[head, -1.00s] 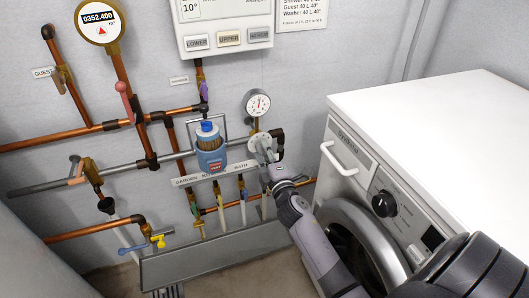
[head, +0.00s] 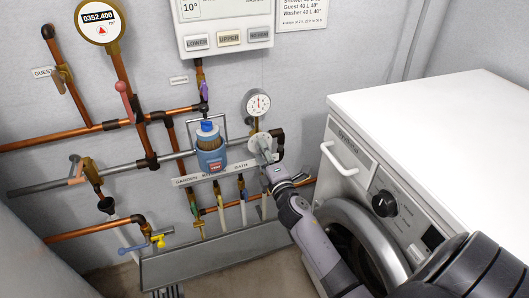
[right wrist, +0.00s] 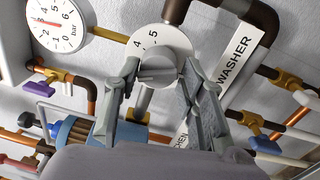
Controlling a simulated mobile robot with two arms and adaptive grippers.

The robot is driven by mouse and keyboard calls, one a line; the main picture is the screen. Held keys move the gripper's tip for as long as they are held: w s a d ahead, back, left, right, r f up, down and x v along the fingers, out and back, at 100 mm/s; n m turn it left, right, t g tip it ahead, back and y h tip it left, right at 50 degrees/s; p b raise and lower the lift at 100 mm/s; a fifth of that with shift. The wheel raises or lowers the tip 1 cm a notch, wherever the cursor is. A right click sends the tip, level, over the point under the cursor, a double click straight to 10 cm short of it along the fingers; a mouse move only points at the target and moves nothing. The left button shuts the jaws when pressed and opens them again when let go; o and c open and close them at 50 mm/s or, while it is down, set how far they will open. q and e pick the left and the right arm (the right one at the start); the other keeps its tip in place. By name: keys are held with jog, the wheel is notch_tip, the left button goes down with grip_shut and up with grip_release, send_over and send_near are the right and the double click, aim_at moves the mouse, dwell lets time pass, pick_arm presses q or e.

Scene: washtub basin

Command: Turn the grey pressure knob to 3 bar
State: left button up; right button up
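The grey pressure knob (right wrist: 157,73) sits on a round white dial plate (right wrist: 165,38); the digits 4 and 5 show on the plate in the right wrist view. The plate also shows in the head view (head: 260,140). My right gripper (right wrist: 160,74) has a fingertip on each side of the knob, seemingly closed against it. In the head view my right gripper (head: 266,156) hides most of the knob. A round pressure gauge (head: 257,103) is above the knob; its red needle points about straight up. The gauge also shows in the right wrist view (right wrist: 60,22). My left gripper is not in view.
A blue filter (head: 210,148) hangs just left of the knob. Copper pipes and small coloured valves surround it. A white washing machine (head: 425,135) stands close on the right. A grey trough (head: 215,258) lies below.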

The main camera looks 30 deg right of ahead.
jog(key=shift+o, duration=1.4)
jog(key=v, duration=1.2)
